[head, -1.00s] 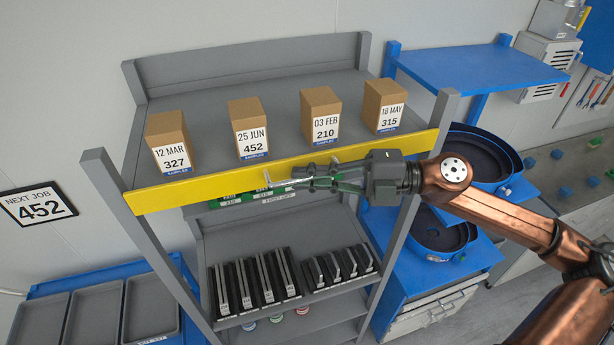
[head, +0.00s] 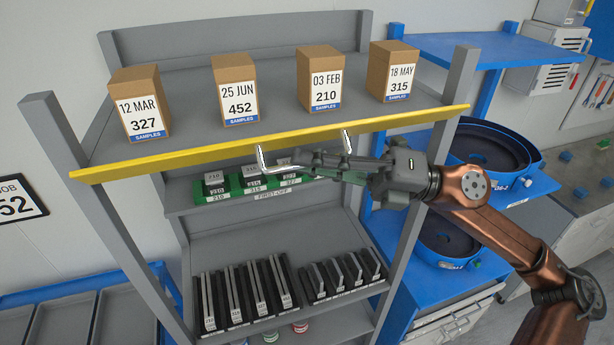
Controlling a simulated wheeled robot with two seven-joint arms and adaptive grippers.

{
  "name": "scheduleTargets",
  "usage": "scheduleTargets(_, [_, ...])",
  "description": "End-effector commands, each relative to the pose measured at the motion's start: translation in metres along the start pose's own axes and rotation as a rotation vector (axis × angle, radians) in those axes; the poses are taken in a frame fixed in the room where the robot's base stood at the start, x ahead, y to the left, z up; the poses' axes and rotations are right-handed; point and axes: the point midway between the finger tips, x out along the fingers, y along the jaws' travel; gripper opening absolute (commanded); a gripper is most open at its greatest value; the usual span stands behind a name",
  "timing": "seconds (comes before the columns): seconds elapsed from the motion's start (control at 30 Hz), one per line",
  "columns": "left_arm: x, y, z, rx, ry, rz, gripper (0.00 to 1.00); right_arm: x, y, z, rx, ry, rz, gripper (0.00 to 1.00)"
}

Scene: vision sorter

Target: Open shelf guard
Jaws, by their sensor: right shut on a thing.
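The shelf guard (head: 215,149) is a yellow bar across the front of the upper shelf (head: 190,133). Its broad face is foreshortened, so it shows as a thin strip, tilted outward and low in front of the boxes. A bright metal handle (head: 261,160) hangs from the guard's front. My right gripper (head: 300,168) comes in from the right and is shut on the handle's bar, just below the guard. The fingers hide part of the handle. My left gripper is not in view.
Several brown sample boxes (head: 240,88) with date labels stand on the upper shelf. Green first-off holders (head: 235,186) sit on the shelf below. Black upright slots (head: 245,292) are lower down. Grey trays (head: 62,322) stand at left, blue benches with round bowls (head: 490,150) at right.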

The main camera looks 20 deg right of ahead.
Motion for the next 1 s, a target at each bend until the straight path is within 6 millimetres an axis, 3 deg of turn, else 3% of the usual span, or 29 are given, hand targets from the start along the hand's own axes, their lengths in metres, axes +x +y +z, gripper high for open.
scheduleTargets(0.03, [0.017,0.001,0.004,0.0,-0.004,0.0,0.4,-0.002,-0.009,-0.004,-0.04,0.0,0.023,0.0])
scheduleTargets(0.1, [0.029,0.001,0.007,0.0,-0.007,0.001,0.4,-0.002,-0.013,-0.006,-0.101,0.001,0.047,0.0])
scheduleTargets(0.4, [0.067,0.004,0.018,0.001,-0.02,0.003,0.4,-0.004,-0.024,-0.01,-0.326,-0.001,0.14,0.0])
scheduleTargets(0.7, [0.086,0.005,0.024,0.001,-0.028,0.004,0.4,-0.004,-0.03,-0.011,-0.464,0.0,0.194,0.0])
scheduleTargets(1.0, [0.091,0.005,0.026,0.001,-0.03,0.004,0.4,-0.004,-0.031,-0.01,-0.51,0.0,0.211,0.0])
